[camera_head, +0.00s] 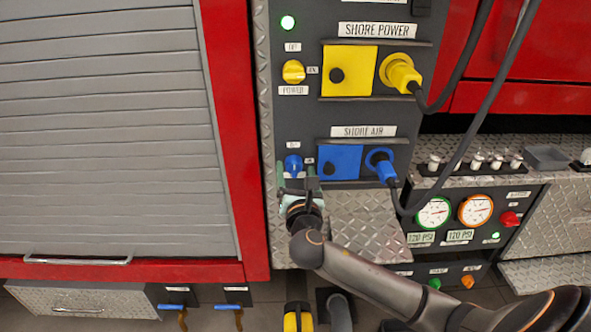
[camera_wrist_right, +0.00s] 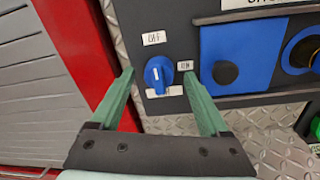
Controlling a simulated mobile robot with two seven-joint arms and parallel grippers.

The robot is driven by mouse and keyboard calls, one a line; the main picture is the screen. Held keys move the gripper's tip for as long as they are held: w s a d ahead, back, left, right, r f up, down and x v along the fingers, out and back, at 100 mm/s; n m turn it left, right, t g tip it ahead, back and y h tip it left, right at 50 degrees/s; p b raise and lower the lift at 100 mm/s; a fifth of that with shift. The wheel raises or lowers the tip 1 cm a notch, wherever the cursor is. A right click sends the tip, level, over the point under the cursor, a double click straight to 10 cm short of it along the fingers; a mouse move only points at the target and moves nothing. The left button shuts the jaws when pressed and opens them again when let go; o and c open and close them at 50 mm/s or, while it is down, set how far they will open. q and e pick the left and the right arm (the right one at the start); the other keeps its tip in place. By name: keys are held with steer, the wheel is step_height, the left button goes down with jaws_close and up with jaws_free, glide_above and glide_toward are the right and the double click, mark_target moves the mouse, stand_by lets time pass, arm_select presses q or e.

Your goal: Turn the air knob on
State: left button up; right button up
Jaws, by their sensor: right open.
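The blue air knob (camera_head: 293,164) sits on the dark panel at the left of the shore air section, below the yellow power knob. In the right wrist view the blue knob (camera_wrist_right: 158,73) shows a white pointer line near upright, toward the OFF label (camera_wrist_right: 154,38). The ON label (camera_wrist_right: 185,65) is at its right. My right gripper (camera_head: 298,176) is open just below the knob in the head view. In the wrist view its green fingers (camera_wrist_right: 163,82) stand on either side of the knob, apart from it. My left gripper is not in view.
A blue shore air cover (camera_head: 341,163) and a blue plug (camera_head: 383,170) with a cable lie right of the knob. The yellow power knob (camera_head: 293,72) is above. Gauges (camera_head: 433,212) are at the lower right. A grey roller shutter (camera_head: 100,130) fills the left.

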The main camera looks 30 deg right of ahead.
steer(key=shift+w+d, duration=0.3)
steer(key=shift+w, duration=0.25)
jaws_close()
stand_by(0.4)
